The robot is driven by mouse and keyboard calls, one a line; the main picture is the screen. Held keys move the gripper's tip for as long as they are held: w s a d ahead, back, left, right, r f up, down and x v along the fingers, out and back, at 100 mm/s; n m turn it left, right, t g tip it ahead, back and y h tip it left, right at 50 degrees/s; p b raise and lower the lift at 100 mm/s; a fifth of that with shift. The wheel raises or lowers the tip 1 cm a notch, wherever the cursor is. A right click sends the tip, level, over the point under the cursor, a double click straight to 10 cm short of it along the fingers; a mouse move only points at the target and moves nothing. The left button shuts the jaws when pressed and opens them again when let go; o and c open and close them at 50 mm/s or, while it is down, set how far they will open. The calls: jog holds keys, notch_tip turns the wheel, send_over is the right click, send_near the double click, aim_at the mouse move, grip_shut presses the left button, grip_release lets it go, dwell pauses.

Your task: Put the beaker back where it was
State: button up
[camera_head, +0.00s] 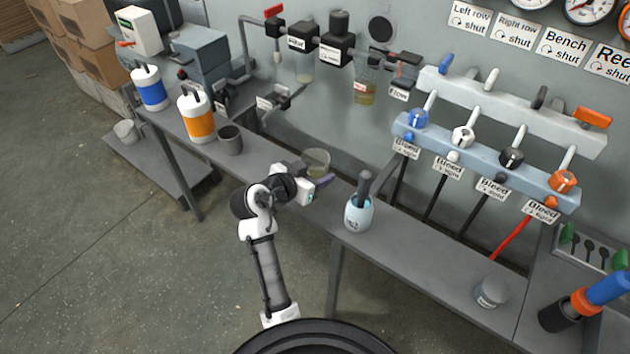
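A clear beaker (318,158) with a pale yellowish tint stands upright at the back of the grey bench (270,163), near the middle of the view. My gripper (322,182) is right in front of it, low over the bench, its dark fingers pointing right. The gripper covers the beaker's lower part. I cannot tell whether the fingers touch the beaker or are open or shut.
A grey cup (230,141), an orange-labelled jug (197,119) and a blue-labelled jug (150,90) stand left. A light-blue pot with a dark handle (358,213) stands right of my gripper. A lidded jar (491,291) stands farther right. Bench between pot and jar is clear.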

jog(key=shift+f, duration=1.85)
jog(key=shift+f, duration=0.2)
jog(key=o, duration=1)
jog(key=shift+o, duration=0.2)
jog(key=shift+r, duration=0.1)
